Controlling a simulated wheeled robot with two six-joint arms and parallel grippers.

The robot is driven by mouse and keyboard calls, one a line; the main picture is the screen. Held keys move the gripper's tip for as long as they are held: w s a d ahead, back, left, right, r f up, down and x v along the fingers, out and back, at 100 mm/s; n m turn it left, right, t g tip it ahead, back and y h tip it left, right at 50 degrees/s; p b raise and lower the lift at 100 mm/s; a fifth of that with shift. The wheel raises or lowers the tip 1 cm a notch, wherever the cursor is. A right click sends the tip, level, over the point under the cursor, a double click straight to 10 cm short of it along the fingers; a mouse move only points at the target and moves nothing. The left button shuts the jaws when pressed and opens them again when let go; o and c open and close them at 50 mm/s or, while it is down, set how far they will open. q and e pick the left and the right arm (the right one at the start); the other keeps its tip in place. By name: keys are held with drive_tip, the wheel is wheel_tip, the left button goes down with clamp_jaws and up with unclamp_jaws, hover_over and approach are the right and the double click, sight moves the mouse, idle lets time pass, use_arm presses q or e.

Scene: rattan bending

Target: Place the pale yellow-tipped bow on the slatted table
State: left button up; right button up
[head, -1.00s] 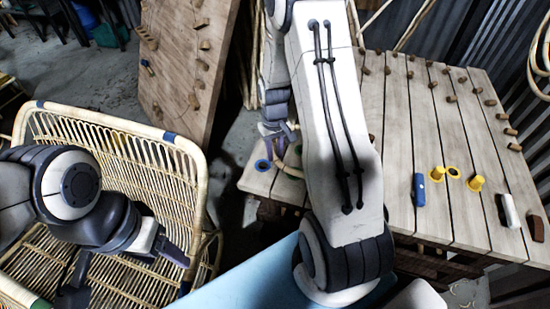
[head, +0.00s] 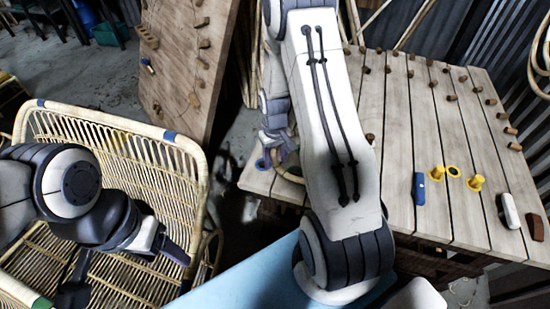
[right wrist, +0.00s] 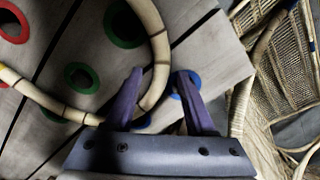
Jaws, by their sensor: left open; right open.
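The pale bow (right wrist: 50,105) is a curved rattan rod with dark bands. It lies over the slatted table (right wrist: 205,60) in the right wrist view, and a yellow patch shows at its left, by the picture edge. Part of the bow also shows in the head view (head: 289,174). My right gripper (right wrist: 159,75) is open, with the bow's bend passing between and behind its fingers. I cannot tell whether they touch it. In the head view my right arm hides much of the table (head: 430,130). My left gripper (head: 128,278) is open and empty above the rattan chair seat.
Red, green and blue ringed spots mark the table by the bow. Yellow pegs (head: 476,183), a blue block (head: 420,189) and a white block (head: 510,211) stand on its right part. A rattan chair (head: 120,125) stands left, before a leaning pegged board (head: 185,60).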

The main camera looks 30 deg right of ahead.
wheel_tip(320, 180, up, 11)
drive_tip(key=s+a+r+n, duration=0.25)
drive_tip(key=a+r, duration=0.25)
drive_tip(key=a, duration=0.6)
drive_tip(key=s+a+r+n, duration=0.2)
drive_tip(key=s+a+n, duration=0.1)
drive_tip(key=s+a, duration=0.4)
drive_tip(key=s+a+r+n+y, duration=0.1)
drive_tip(key=s+a+r+n, duration=0.2)
drive_tip(key=s+a, duration=0.4)
drive_tip(key=s, duration=0.5)
drive_tip(key=shift+s+r+b, duration=0.2)
drive_tip(key=shift+s+b, duration=0.1)
drive_tip(key=shift+s, duration=0.05)
